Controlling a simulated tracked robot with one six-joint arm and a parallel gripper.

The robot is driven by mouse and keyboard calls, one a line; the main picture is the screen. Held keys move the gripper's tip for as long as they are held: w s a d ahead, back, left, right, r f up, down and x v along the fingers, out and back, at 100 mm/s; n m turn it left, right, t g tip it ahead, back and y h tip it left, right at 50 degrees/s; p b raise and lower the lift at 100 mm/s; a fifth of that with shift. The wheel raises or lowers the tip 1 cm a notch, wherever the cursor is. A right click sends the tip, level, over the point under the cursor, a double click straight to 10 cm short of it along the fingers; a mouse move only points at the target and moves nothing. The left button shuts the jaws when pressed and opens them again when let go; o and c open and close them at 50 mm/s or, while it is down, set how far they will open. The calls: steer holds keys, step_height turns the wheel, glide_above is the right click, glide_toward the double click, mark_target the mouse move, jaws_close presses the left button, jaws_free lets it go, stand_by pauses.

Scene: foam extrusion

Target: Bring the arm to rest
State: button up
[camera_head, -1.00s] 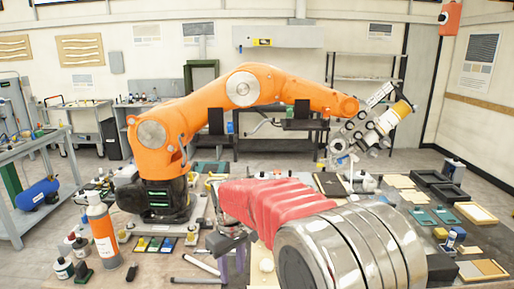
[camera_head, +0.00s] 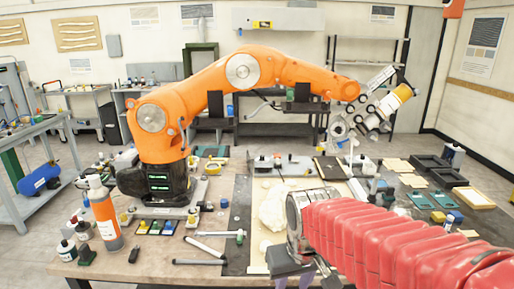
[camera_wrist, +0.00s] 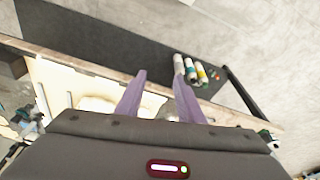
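My gripper (camera_head: 293,281) shows at the bottom of the head view, at the end of my arm with its red sleeve, low over the front of the workbench (camera_head: 150,268). In the wrist view its two purple fingers (camera_wrist: 160,76) stand apart with nothing gripped between them. They point past the bench edge toward the floor. The fingertips are cut off in the head view.
A pale foam mass (camera_head: 276,208) lies on the bench behind my gripper. An orange robot arm (camera_head: 240,75) holding a dispenser (camera_head: 385,105) arches over the bench. An orange-labelled bottle (camera_head: 104,212) stands left. Several cylinders (camera_wrist: 190,70) stand beyond the bench edge.

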steer(key=s+d+r+m+t, duration=0.2)
steer(key=s+d+r+t, duration=0.1)
steer(key=s+d, duration=0.5)
steer(key=shift+s+r+m, duration=0.3)
steer(key=shift+s+r, duration=0.25)
steer(key=shift+s, duration=0.6)
stand_by(0.5)
